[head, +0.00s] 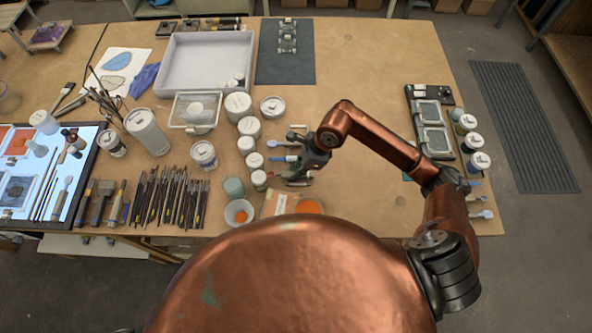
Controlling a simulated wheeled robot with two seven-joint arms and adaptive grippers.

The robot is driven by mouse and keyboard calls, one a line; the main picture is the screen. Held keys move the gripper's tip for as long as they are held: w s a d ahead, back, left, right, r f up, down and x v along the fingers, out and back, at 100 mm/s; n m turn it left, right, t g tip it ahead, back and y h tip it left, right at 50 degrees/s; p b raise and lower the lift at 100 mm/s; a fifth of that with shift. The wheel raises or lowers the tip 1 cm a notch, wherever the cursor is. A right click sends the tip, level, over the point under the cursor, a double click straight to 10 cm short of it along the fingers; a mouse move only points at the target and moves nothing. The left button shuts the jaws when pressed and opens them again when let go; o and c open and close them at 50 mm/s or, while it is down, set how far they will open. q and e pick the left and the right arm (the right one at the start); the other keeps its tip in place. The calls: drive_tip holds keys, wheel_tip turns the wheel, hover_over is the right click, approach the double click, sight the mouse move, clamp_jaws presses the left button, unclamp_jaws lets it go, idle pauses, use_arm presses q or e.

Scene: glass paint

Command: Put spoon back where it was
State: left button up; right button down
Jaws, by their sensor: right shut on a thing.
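My right gripper (303,165) is low over the middle of the table, just right of a column of white-lidded jars (249,145). It is shut on a thin tool, which I take to be the spoon (281,158); its light-blue part sticks out to the left, and the fingers hide the rest. I cannot tell whether it touches the table. Other small tools (295,136) lie close to the gripper on its far side. Two more spoon-like tools (482,214) lie at the table's right edge. My left gripper is not in view.
A small bowl with orange paint (239,213) and an orange-marked palette (282,204) stand on the near side. Brushes (170,198) lie to the left. A grey tray (208,64) and dark mat (286,68) are at the back. The table (365,75) is clear behind my right forearm.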

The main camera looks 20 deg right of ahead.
drive_tip(key=c, duration=1.8)
unclamp_jaws()
drive_tip(key=shift+o, duration=0.2)
drive_tip(key=v, duration=1.2)
